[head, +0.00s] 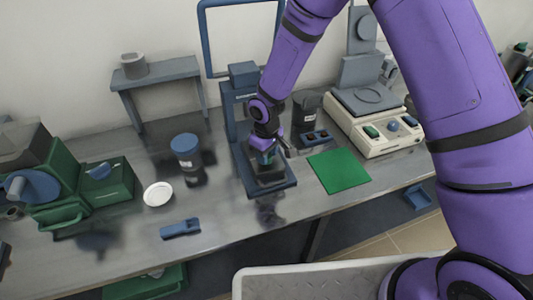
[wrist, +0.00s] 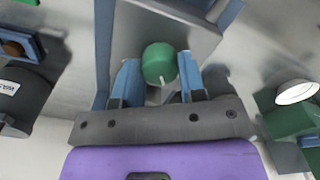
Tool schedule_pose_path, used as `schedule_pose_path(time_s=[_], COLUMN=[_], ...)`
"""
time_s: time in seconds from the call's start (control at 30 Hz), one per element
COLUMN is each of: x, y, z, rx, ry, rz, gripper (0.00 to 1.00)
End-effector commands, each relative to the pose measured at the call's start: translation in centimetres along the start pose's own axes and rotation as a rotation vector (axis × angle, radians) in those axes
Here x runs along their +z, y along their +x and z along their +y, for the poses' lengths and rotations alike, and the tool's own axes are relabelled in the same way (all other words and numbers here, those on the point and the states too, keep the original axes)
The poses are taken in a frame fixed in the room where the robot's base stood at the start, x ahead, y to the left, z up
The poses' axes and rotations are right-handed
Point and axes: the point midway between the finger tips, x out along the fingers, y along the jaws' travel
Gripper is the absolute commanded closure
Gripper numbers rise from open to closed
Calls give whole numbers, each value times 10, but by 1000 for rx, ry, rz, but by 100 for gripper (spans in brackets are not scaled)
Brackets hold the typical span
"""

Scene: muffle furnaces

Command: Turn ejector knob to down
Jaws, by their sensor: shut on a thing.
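A round green knob (wrist: 158,60) with a small white mark on its edge facing my palm shows in the wrist view, between the two blue fingers of my gripper (wrist: 158,82). The fingers are shut on it from both sides. In the head view my gripper (head: 265,155) is low over the base of a blue-grey upright device (head: 241,110), reaching down from above. The knob is mostly hidden there by my gripper. The device's flat base (head: 287,184) shows below my gripper, near the front of the bench.
A blue-lidded jar (head: 185,145), a white dish (head: 158,193) and a blue block (head: 180,229) lie left on the metal bench. A green mat (head: 339,171) and a cream balance (head: 375,125) stand right. A dark jar (head: 306,106) stands behind the mat.

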Motion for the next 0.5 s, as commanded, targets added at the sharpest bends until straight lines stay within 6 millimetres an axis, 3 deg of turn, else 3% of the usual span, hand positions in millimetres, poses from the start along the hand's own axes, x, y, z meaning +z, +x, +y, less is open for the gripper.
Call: schedule_pose_path(time_s=[0.5], x=[0], y=[0], z=[1], rx=[0], ry=[-370], rz=[-1], gripper=[86])
